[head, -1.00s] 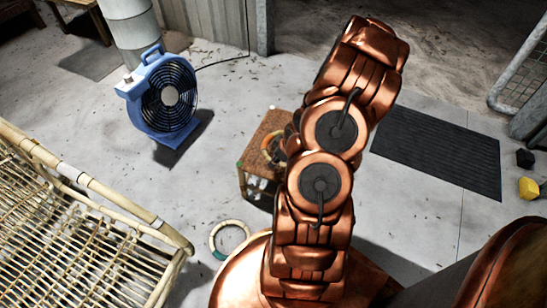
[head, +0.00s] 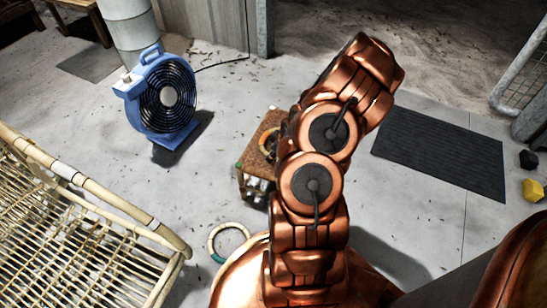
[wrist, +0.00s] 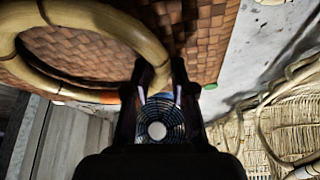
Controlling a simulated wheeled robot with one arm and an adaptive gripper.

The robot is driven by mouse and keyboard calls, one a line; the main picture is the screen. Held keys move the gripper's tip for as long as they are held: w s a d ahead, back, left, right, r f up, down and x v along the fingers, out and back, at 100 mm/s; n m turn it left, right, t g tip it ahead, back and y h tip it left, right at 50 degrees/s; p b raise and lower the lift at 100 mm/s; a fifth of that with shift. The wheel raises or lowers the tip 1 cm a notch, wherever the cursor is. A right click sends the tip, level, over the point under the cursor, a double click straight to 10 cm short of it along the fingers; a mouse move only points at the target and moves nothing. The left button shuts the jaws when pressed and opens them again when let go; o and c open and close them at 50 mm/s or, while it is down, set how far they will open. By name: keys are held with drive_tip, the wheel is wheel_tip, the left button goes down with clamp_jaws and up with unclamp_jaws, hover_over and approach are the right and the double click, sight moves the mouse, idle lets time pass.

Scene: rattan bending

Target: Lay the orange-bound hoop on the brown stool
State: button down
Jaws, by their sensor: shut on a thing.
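The brown stool (head: 252,158) has a woven top and stands left of my arm in the head view. Its woven seat (wrist: 208,38) fills the upper part of the wrist view. My gripper (wrist: 158,76) is shut on the orange-bound hoop (wrist: 100,22), a pale rattan ring gripped at one side. The hoop overlaps the seat in the wrist view, and a bit of orange shows near its edge. In the head view part of the hoop (head: 266,144) shows over the stool top; my arm hides the rest and the gripper. I cannot tell whether hoop and seat touch.
A second pale hoop (head: 211,244) with green binding lies on the floor in front of the stool. A blue fan (head: 165,98) stands behind left, a rattan frame (head: 90,240) at left. A dark mat (head: 440,150) lies right. Floor between fan and stool is clear.

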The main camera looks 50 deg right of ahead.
drive_tip(key=shift+f, duration=0.2)
drive_tip(key=c, duration=1)
unclamp_jaws()
drive_tip(key=a+p+v, duration=0.1)
drive_tip(key=p+v, duration=0.3)
drive_tip(key=v, duration=0.8)
drive_tip(key=s+a+r+g, duration=0.25)
drive_tip(key=a+r, duration=0.35)
drive_tip(key=a, duration=0.3)
drive_tip(key=s+a+r+g, duration=0.1)
drive_tip(key=a+r+g, duration=0.2)
drive_tip(key=a+r, duration=0.5)
drive_tip(key=s+a+r+g, duration=0.1)
drive_tip(key=s+a+r, duration=0.2)
drive_tip(key=s+a, duration=0.1)
drive_tip(key=s+a+r+m+g, duration=0.1)
drive_tip(key=s+a+r, duration=0.1)
drive_tip(key=s+a, duration=0.3)
drive_tip(key=s+a+r+g, duration=0.1)
drive_tip(key=s+a+r, duration=0.2)
drive_tip(key=s+a, duration=0.2)
drive_tip(key=shift+s+r+m+h, duration=0.15)
drive_tip(key=shift+s+r+m, duration=0.05)
drive_tip(key=shift+s, duration=0.45)
drive_tip(key=shift+s+r+m+h, duration=0.15)
drive_tip(key=shift+s+r+m, duration=0.05)
drive_tip(key=shift+s, duration=0.4)
